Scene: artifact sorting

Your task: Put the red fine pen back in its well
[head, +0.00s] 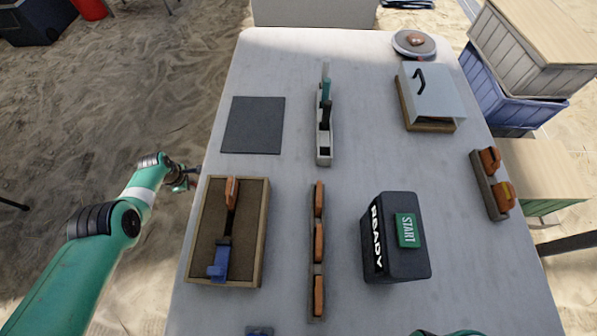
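A narrow white holder (324,158) stands upper middle on the table. Several slim upright items with teal, black and grey ends stand in it, and its front opening looks empty. I cannot make out a red fine pen anywhere in the head view. My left gripper (189,177) is just off the table's left edge, small and dark. I cannot tell whether it is open or holds anything. My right gripper is out of view; only a sliver of green shows at the bottom edge.
A wooden tray (262,238) holds an orange-and-blue tool. A narrow rack (318,240) carries several orange-handled pieces. A black READY/START box (405,262) stands right of it. A dark mat (252,125) lies at left, a covered box (432,95) at upper right.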

